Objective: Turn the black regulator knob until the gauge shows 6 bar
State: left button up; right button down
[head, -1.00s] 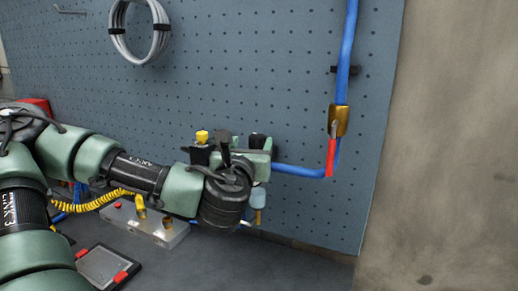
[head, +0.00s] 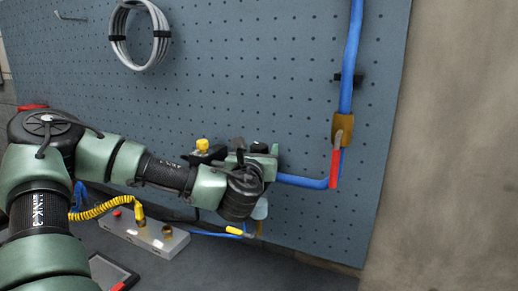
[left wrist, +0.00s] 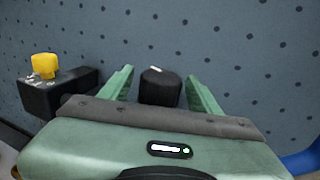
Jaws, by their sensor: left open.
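The black regulator knob (left wrist: 160,88) stands between the two green fingers of my left gripper (left wrist: 160,78) in the left wrist view. A white mark shows at its top edge. The fingers are open, one on each side, with a visible gap to the knob. In the head view my left gripper (head: 257,156) is up at the regulator on the pegboard, and the wrist covers most of the regulator. The top of the knob (head: 259,147) shows just above the gripper. The gauge face cannot be seen in either view. My right gripper is not in view.
A yellow knob (left wrist: 45,66) on a black block (left wrist: 60,92) sits left of the gripper. A blue pipe (head: 305,181) runs right to a brass valve with a red lever (head: 335,168). A grey manifold (head: 150,235) with a yellow coiled hose lies below on the bench.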

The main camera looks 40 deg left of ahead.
pick_arm(q)
jog(key=shift+s+d+r, duration=0.1)
jog(key=shift+c, duration=0.3)
grip_shut()
